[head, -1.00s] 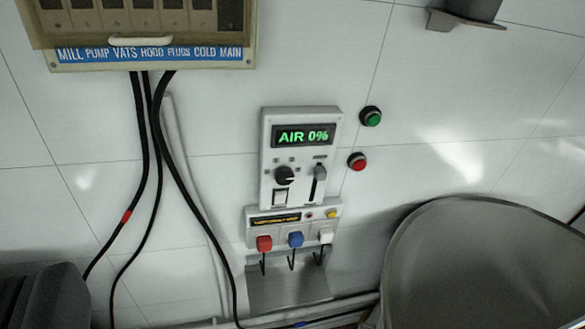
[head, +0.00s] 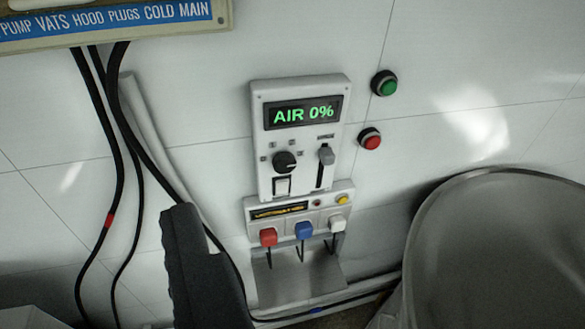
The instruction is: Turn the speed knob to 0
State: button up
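A pale control panel (head: 300,135) is on the white wall near the middle of the view. Its display (head: 303,112) reads "AIR 0%" in green. Below it is a black round knob (head: 285,162) with small marks around it, too small to read. The knob has a light pointer line. A dark ribbed part, seemingly one finger of my gripper (head: 187,232), rises from the bottom edge, left of and below the panel. It appears apart from the knob. The other finger is not visible, so its opening is unclear.
A white rocker switch (head: 282,185) and a slider (head: 326,156) share the panel. Green (head: 384,83) and red (head: 369,139) buttons are right. A metal vessel (head: 500,250) stands lower right; cables (head: 120,150) hang left.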

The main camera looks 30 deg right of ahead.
jog(key=w+d+f+m+p, duration=0.1)
jog(key=w+d+f+p, duration=0.1)
jog(key=w+d+f, duration=0.45)
jog(key=m+t+h+p, duration=0.3)
jog(key=m+p, duration=0.5)
jog(key=m, duration=0.1)
send_near(287, 167)
jog(key=shift+w+d+r+p, duration=0.1)
jog(key=shift+w+d+p, duration=0.15)
jog(key=shift+w+p, duration=0.75)
jog(key=shift+w+d+r+p, duration=0.1)
jog(key=shift+w+d+p, duration=0.2)
jog(key=shift+w, duration=1.45)
jog(key=shift+w+d+r+p, duration=0.15)
jog(key=shift+w+p, duration=0.5)
jog(key=shift+w, duration=0.7)
jog(key=shift+f, duration=0.1)
jog(key=c, duration=1)
